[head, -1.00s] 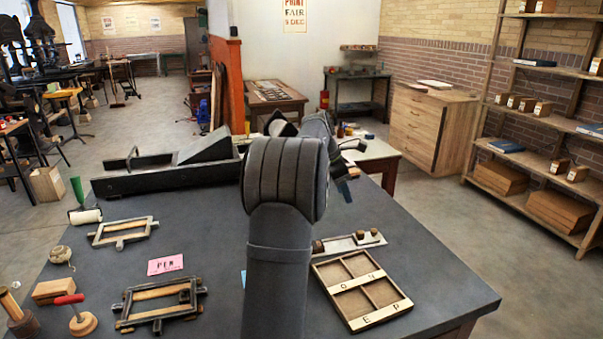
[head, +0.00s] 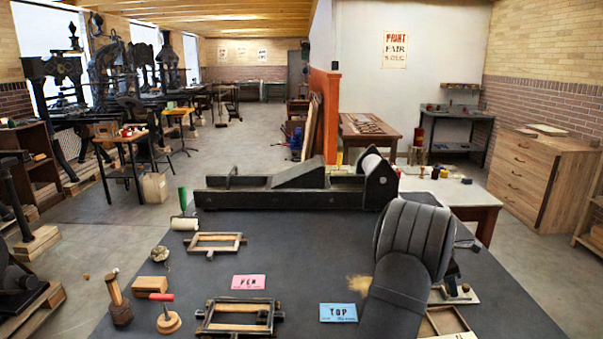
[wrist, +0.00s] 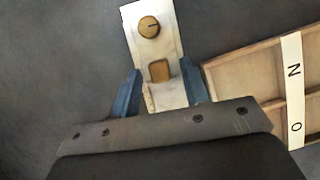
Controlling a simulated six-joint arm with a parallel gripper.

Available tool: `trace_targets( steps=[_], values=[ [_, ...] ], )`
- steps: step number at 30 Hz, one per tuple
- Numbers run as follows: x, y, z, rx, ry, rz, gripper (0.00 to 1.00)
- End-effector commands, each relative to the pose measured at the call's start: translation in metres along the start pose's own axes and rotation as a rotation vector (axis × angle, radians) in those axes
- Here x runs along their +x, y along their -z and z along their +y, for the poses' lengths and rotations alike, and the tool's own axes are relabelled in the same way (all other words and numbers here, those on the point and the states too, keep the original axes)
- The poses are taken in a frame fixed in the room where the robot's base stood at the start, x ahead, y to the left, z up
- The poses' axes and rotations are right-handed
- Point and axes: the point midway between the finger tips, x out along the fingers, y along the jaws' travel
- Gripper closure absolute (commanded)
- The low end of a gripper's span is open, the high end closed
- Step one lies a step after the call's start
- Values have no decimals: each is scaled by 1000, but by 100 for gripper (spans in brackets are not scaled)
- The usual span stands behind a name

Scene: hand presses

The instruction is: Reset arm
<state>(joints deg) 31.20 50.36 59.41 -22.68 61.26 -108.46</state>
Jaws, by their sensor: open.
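My gripper shows in the wrist view (wrist: 161,88) with its two blue fingers spread apart. A pale metal strip (wrist: 151,45) with a round brass knob and a smaller brass block lies beneath and between the fingers. The fingers are not closed on it; how high they are above it I cannot tell. In the head view my arm covers the right of the table and hides most of the gripper. Part of the strip (head: 462,294) shows just right of the arm, beside the wooden tray (head: 445,320), which is mostly hidden.
On the dark table are a pink card (head: 249,282), a blue card (head: 338,313), two framed blocks (head: 215,243) (head: 238,317), a roller (head: 184,223) and a wooden mallet (head: 118,300). A long dark press (head: 290,190) stands along the back edge.

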Motion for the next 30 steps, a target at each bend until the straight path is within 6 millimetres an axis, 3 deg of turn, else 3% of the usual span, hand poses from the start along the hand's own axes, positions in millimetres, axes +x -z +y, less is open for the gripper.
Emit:
trace_targets(
  steps=[17, 23, 30],
  values=[
    [-1, 0, 0, 1, -1, -1, 58],
    [-28, 0, 1, 0, -3, -2, 58],
    [-76, 0, 1, 0, -3, -2, 58]
  ],
)
